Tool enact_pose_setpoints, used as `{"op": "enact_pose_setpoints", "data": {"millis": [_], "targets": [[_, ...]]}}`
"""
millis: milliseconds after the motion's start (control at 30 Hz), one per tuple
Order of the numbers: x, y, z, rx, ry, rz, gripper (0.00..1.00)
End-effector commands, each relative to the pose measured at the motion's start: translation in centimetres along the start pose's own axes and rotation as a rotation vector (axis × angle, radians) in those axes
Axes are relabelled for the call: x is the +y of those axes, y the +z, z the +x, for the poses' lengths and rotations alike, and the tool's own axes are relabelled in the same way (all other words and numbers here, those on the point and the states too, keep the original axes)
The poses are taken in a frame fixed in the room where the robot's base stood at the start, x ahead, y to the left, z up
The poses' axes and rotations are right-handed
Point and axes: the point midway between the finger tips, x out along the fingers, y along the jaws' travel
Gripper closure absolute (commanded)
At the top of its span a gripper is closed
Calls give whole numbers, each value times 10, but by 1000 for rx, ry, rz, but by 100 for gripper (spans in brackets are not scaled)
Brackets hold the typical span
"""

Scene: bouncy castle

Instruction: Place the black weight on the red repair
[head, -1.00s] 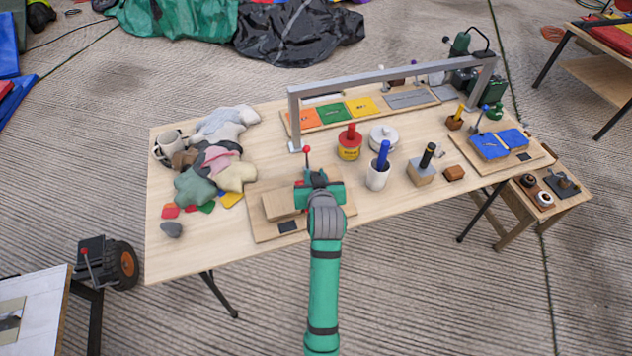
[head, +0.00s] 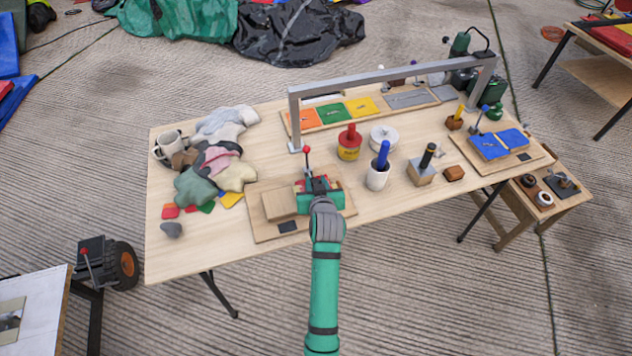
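The left repair board (head: 262,228) lies on the near middle of the table, with a wooden block (head: 279,205) on it. Red material (head: 301,184), which looks like the red repair, shows at the edge of my gripper (head: 319,190). My gripper is low over this board and hides most of the red. I cannot see its fingertips, whether it holds anything, or whether it touches the red. A grey block with a black upright handle (head: 427,157), possibly the black weight, stands upright on the table to the right, apart from my gripper.
A grey frame (head: 390,84) spans the back. Cloth pieces (head: 215,165) lie left. A blue repair (head: 497,146) lies right.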

Motion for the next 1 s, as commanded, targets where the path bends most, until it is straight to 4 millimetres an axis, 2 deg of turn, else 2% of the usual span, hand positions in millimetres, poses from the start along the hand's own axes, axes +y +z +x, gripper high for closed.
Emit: {"op": "enact_pose_setpoints", "data": {"millis": [467, 567, 1000], "targets": [[0, -3, -6, 1, 0, 0, 58], [0, -2, -19, 1, 1, 0, 58], [0, -3, -102, 1, 1, 0, 58]]}}
